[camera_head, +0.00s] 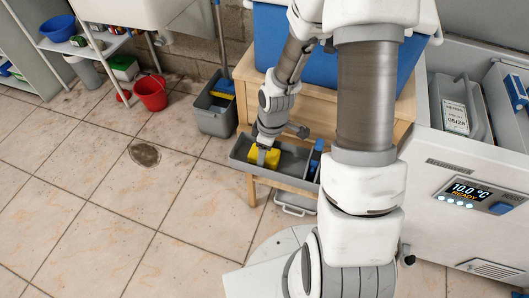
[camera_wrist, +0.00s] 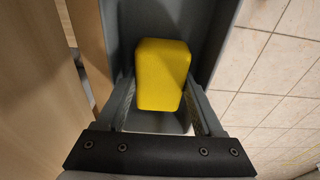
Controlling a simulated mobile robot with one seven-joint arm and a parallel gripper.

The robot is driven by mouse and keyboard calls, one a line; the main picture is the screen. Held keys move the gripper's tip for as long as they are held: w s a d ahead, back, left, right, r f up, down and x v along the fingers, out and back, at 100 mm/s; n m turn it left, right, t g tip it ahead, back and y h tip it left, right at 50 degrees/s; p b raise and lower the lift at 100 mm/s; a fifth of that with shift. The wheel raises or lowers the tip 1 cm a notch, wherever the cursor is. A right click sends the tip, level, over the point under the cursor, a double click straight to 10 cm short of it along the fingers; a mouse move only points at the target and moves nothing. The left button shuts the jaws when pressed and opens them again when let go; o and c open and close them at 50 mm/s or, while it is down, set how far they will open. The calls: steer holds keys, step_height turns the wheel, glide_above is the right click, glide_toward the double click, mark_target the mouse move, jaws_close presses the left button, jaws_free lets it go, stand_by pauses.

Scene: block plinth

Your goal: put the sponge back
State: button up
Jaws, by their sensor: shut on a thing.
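The yellow sponge (camera_head: 267,158) is in the grey tray (camera_head: 236,150) mounted at the wooden stand's front. In the wrist view the sponge (camera_wrist: 163,75) is a rounded yellow block between the two fingers of my gripper (camera_wrist: 161,95). My gripper (camera_head: 262,154) reaches down into the left part of the tray and is shut on the sponge. The tray's grey walls (camera_wrist: 216,40) rise on both sides of it. I cannot tell whether the sponge touches the tray floor.
A blue item (camera_head: 316,158) is at the tray's right end. A wooden stand (camera_head: 398,100) is behind it. A grey bucket (camera_head: 215,118) and a red bucket (camera_head: 151,92) stand to the left. A white unit with a display (camera_head: 470,190) is at the right. The tiled floor at left is mostly clear.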

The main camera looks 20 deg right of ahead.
mark_target(269, 154)
steer(key=o, duration=1)
steer(key=shift+r, duration=0.1)
steer(key=r+p, duration=0.2)
steer(key=r, duration=0.2)
steer(key=r+p, duration=0.2)
steer(key=r, duration=0.2)
steer(key=s+d+r+p, duration=0.1)
steer(key=r+p, duration=0.1)
steer(key=r, duration=0.2)
